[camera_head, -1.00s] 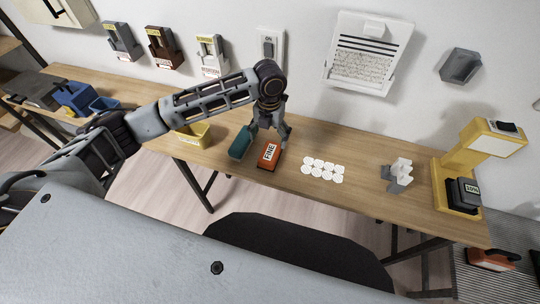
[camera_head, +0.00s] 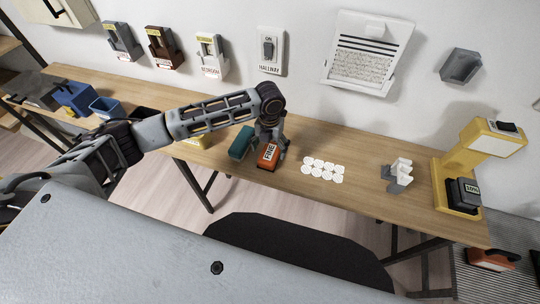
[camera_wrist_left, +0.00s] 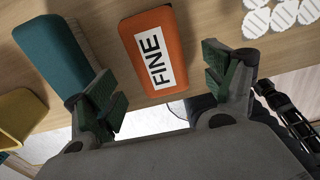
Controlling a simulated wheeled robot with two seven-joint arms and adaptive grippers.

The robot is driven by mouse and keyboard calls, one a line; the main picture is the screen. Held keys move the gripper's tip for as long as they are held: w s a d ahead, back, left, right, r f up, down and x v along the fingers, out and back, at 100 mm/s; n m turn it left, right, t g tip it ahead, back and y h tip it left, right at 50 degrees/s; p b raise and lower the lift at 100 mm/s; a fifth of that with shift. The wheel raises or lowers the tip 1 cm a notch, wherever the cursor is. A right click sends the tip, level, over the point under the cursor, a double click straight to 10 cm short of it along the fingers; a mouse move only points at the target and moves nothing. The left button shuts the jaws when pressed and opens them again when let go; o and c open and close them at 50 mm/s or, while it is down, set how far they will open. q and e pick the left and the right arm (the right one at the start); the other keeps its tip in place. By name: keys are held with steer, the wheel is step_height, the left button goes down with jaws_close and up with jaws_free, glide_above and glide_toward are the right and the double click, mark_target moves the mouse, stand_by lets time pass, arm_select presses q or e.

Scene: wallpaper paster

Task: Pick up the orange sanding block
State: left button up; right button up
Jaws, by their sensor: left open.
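The orange sanding block (camera_head: 268,156), labelled FINE, lies on the wooden table. In the left wrist view the orange block (camera_wrist_left: 173,78) sits between the two open fingers of my left gripper (camera_wrist_left: 165,88), with a gap on each side. In the head view my left gripper (camera_head: 270,140) is low at the block and partly hidden by its own wrist. A teal block (camera_head: 241,143) lies just left of the orange one. In the wrist view the left finger overlaps the edge of the teal block (camera_wrist_left: 52,55). My right gripper is not in view.
White round discs (camera_head: 322,171) lie in rows to the right. A yellow bin (camera_head: 190,141) stands left of the teal block. A white and grey holder (camera_head: 398,176) and a yellow machine (camera_head: 458,190) are farther right. The table front edge is close to the block.

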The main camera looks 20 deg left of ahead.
mark_target(270, 152)
arm_select(q)
steer(key=shift+w+f, duration=0.2)
steer(key=shift+f, duration=0.8)
steer(key=shift+w+f, duration=0.15)
steer(key=shift+f, duration=1.4)
steer(key=c, duration=1.2)
steer(key=shift+o, duration=0.2)
steer(key=shift+r, duration=0.2)
step_height(270, 152, up, 10)
steer(key=shift+f, duration=0.15)
